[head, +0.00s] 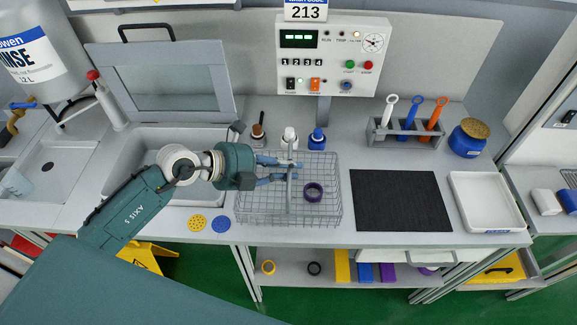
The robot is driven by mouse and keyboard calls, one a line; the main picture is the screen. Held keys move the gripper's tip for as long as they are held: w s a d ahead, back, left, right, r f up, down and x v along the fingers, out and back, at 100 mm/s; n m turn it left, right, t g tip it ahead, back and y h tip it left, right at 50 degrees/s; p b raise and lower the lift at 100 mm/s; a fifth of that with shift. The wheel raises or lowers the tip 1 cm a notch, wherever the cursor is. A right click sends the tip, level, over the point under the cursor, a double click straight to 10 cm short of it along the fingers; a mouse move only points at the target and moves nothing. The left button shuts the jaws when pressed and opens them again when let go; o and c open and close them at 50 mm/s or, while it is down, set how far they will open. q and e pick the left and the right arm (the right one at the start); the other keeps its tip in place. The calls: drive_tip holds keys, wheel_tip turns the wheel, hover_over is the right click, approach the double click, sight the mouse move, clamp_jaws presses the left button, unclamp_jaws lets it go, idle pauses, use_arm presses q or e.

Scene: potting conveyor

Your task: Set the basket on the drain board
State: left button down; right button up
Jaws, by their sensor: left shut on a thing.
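My right gripper is not in view.
An open-lidded sink (150,143) lies left. Small bottles (317,139) stand behind the basket. A rack (404,132) with brushes and a blue jar (468,138) stand behind the mat. A white tray (485,200) is right of it. Two discs (197,223) lie by the front edge.

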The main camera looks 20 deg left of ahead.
use_arm(q)
drive_tip(key=c, duration=1.7)
unclamp_jaws()
drive_tip(key=shift+r, duration=0.1)
drive_tip(key=shift+b+v, duration=1.35)
drive_tip(key=shift+v, duration=4.65)
